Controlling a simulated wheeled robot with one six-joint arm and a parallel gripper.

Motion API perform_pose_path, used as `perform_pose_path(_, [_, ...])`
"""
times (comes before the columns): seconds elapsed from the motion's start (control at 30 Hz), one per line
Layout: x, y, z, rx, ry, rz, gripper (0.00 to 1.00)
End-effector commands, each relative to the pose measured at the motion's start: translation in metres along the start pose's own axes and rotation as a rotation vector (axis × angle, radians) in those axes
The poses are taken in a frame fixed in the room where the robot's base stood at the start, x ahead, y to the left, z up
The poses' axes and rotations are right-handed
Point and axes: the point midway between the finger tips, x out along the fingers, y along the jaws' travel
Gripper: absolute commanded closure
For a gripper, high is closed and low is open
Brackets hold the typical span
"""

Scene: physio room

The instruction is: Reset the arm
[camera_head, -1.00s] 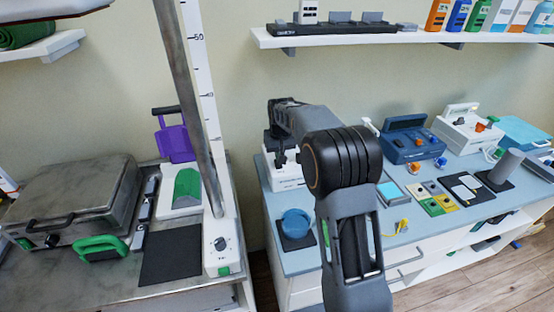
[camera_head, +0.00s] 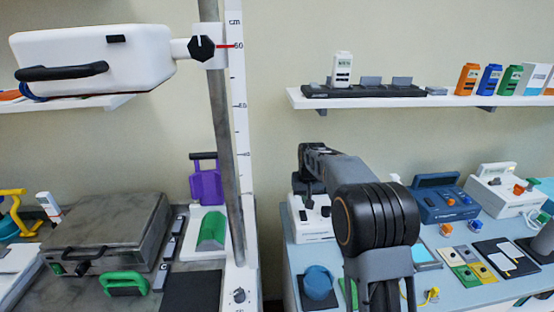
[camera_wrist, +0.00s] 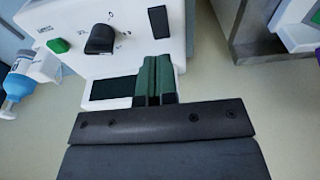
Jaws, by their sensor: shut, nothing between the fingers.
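My arm rises at the lower middle of the head view, with a thick dark ribbed joint (camera_head: 378,217), and reaches forward over the blue-topped counter (camera_head: 440,290). Its far end bends down at a white device (camera_head: 312,226), where the gripper is small and partly hidden. In the wrist view my gripper (camera_wrist: 154,78) has its two greenish fingers together, with nothing seen between them. The fingers appear in front of the white device, which has a black knob (camera_wrist: 100,39) and a green button (camera_wrist: 58,46). I cannot tell whether they touch it.
A wall shelf (camera_head: 420,98) with bottles and boxes is above the counter. A metal pole (camera_head: 219,150) with a scale carries a white head (camera_head: 95,58) at left.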

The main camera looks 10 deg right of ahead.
Motion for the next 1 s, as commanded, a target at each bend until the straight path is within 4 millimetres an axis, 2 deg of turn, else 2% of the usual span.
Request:
perform_pose_path(0.1, [0.019,0.000,0.017,-0.001,-0.045,0.000,1.00])
perform_pose_path(0.2, [0.020,0.000,0.046,-0.001,-0.075,0.001,1.00])
perform_pose_path(0.27, [0.012,0.000,0.069,-0.002,-0.080,0.001,1.00])
perform_pose_path(0.5, [-0.037,0.001,0.175,-0.004,-0.031,0.003,1.00])
perform_pose_path(0.6, [-0.051,0.001,0.215,-0.004,0.004,0.003,1.00])
perform_pose_path(0.7, [-0.060,0.000,0.247,-0.005,0.046,0.003,1.00])
perform_pose_path(0.83, [-0.070,0.000,0.274,-0.005,0.100,0.004,1.00])
perform_pose_path(1.0, [-0.084,0.001,0.286,-0.005,0.170,0.004,1.00])
